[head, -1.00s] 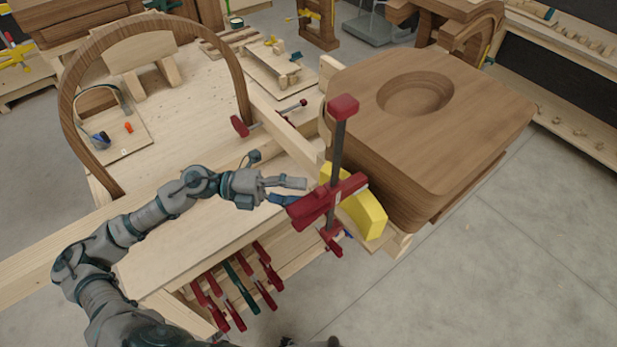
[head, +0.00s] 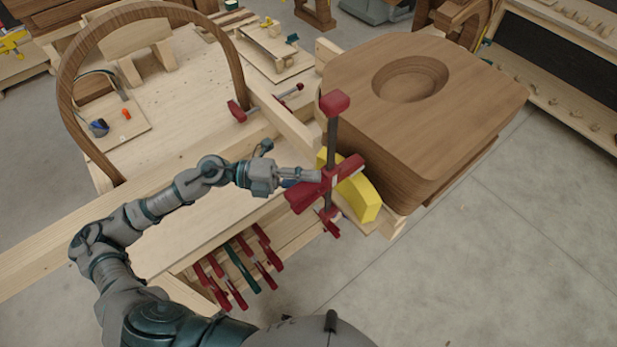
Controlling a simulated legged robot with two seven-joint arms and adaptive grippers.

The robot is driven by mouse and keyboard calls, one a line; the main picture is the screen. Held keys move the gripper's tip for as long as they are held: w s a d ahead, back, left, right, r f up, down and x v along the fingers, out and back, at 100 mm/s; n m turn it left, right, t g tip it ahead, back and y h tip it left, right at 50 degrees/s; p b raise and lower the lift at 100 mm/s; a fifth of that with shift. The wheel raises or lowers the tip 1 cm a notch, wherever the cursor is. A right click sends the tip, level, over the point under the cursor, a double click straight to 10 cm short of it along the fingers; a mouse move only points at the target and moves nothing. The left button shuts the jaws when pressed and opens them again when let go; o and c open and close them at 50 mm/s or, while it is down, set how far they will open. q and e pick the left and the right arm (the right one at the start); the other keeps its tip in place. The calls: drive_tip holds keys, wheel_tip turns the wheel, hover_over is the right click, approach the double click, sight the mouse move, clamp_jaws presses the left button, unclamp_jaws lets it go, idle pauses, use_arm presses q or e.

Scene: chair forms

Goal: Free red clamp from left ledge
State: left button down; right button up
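The red clamp (head: 331,183) stands upright at the front right corner of the workbench, with a dark bar, a red head on top and a red cross body. It is beside a curved yellow block (head: 357,197) at the ledge's end. My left gripper (head: 308,178) reaches in from the left, with its fingers at the clamp's red cross body. The fingertips overlap the clamp in this view, so I cannot tell whether they are closed on it. My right gripper is not in view.
A thick wooden chair seat form (head: 450,110) with a round recess stands right behind the clamp. A bent wooden arch (head: 75,95) rises at the left. Several red and green clamps (head: 240,270) hang at the bench front. Open floor lies at the right.

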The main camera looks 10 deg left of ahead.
use_arm(q)
drive_tip(key=shift+r, duration=0.25)
drive_tip(key=shift+s+r, duration=0.1)
drive_tip(key=shift+r, duration=1.65)
drive_tip(key=shift+f, duration=0.2)
drive_tip(key=shift+f, duration=0.15)
